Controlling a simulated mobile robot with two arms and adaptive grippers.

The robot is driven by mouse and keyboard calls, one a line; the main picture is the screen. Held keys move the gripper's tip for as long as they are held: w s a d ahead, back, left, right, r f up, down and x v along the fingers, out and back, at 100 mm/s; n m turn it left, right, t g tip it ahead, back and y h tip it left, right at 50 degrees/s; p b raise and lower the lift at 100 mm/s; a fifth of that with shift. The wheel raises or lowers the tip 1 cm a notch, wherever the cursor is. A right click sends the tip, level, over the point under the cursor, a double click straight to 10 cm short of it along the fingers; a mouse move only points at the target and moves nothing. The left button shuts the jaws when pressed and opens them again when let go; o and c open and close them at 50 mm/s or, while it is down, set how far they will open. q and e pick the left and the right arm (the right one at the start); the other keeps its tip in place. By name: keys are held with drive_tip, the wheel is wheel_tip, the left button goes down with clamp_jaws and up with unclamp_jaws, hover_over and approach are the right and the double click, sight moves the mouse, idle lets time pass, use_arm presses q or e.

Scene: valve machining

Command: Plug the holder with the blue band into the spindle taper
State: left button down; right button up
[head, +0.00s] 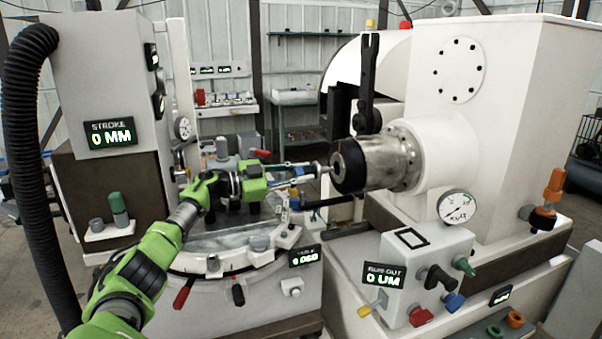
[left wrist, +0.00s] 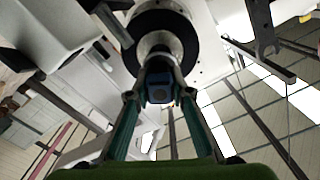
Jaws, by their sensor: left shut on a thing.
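My left gripper (head: 308,172) reaches in from the left, its fingers pointing right at the spindle nose (head: 372,162), a metal cylinder with a dark front ring. In the left wrist view the gripper (left wrist: 160,80) is shut on a small dark part with some blue on it, seemingly the blue-band holder (left wrist: 160,94). The dark round spindle face (left wrist: 160,28) lies straight ahead of the fingertips. My right gripper is not in view.
A black upright lever (head: 367,85) stands just behind the spindle nose. A run-out box (head: 425,262) with coloured knobs and a dial gauge (head: 455,207) sit at front right. A curved machine table (head: 215,245) lies under my left arm. The stroke column (head: 100,90) stands at left.

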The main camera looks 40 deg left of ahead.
sight(313, 171)
use_arm(q)
drive_tip(key=shift+r+p, duration=0.1)
drive_tip(key=shift+p, duration=0.25)
idle(0.5)
drive_tip(key=shift+p+x, duration=0.3)
drive_tip(key=shift+x, duration=0.85)
drive_tip(key=shift+x, duration=1.65)
drive_tip(key=c, duration=1.9)
unclamp_jaws()
drive_tip(key=shift+o, duration=0.9)
drive_tip(key=shift+w, duration=0.1)
drive_tip(key=shift+p+v, duration=0.6)
drive_tip(key=shift+v, duration=0.5)
drive_tip(key=shift+p+v, duration=0.55)
drive_tip(key=shift+v, duration=1.4)
